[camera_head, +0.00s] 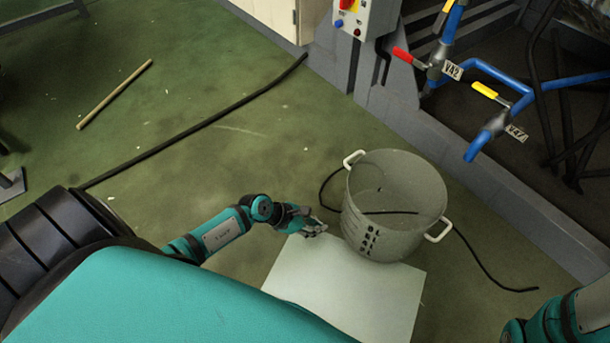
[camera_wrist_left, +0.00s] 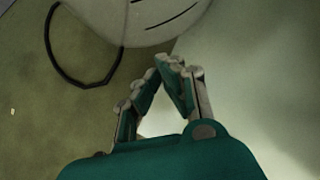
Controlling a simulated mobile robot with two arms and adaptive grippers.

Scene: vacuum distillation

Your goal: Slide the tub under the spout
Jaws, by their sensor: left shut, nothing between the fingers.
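The tub (camera_head: 376,240) is a pale, round, open pot with two white side handles and dark marks on its wall. It stands upright at the far edge of a pale sheet on the floor. The spout (camera_head: 473,153) is the open lower end of the blue pipe, to the tub's upper right in the head view. My left gripper (camera_head: 318,227) is shut and empty, just left of the tub. In the left wrist view its fingertips (camera_wrist_left: 168,64) meet just below the tub's wall (camera_wrist_left: 140,22); whether they touch it I cannot tell. My right gripper is out of view.
The pale sheet (camera_head: 345,290) lies on the green floor. A black cable (camera_head: 490,270) runs by the tub. Valves with red (camera_head: 403,56) and yellow (camera_head: 485,90) handles sit on the blue pipes. A grey kerb (camera_head: 500,190) borders the floor. A stick (camera_head: 115,94) lies far left.

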